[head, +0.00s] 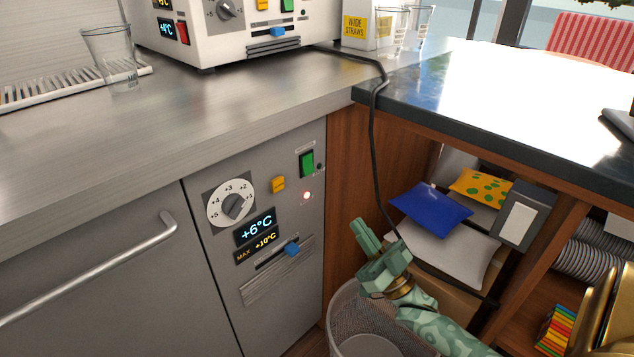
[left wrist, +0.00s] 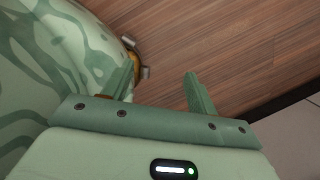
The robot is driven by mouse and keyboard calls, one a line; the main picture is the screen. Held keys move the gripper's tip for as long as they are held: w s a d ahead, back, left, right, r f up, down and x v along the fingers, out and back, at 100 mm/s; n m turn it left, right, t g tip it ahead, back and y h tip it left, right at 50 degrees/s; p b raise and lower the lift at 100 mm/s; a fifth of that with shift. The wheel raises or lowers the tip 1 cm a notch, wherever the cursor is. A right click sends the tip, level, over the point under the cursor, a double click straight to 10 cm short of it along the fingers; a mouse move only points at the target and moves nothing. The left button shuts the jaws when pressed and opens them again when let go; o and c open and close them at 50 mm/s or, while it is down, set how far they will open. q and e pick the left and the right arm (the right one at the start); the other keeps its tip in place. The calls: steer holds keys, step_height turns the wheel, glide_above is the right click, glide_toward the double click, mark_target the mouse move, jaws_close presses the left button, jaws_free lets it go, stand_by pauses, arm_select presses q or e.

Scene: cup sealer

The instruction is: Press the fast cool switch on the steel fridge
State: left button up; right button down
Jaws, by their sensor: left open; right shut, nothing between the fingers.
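The steel fridge (head: 270,312) fills the lower left of the head view, under a steel counter. Below are a +6°C display (head: 255,228), a MAX +10°C display and a blue slider (head: 292,249). The switch labels are too small to read. My right gripper (head: 361,230) is shut and empty, right of the panel and apart from it. My left gripper (left wrist: 159,76) is open and empty, over wooden flooring.
A wire-mesh bin (head: 345,310) stands below my right gripper. A black cable (head: 373,150) hangs beside the wooden panel. Shelves at right hold a blue bag (head: 430,209) and a yellow bag (head: 481,187). A white machine (head: 220,40) and a clear cup (head: 115,60) stand on the counter.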

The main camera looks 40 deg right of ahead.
mark_target(309, 170)
arm_select(q)
steer(key=s+f+p, duration=0.2)
steer(key=s, duration=0.3)
arm_select(e)
steer(key=b+x, duration=0.1)
steer(key=x, duration=0.3)
steer(key=w+f+b+x, duration=0.1)
steer(key=x, duration=0.3)
steer(key=f+b+x, duration=0.1)
steer(key=x, duration=0.3)
steer(key=shift+w+a, duration=0.1)
steer(key=shift+w, duration=0.45)
arm_select(q)
steer(key=w+r, duration=0.4)
steer(key=w, duration=0.4)
arm_select(e)
steer(key=shift+w+r, duration=0.1)
steer(key=shift+r, duration=0.05)
steer(key=shift+w, duration=0.3)
steer(key=shift+s+f, duration=0.1)
steer(key=shift+f, duration=0.1)
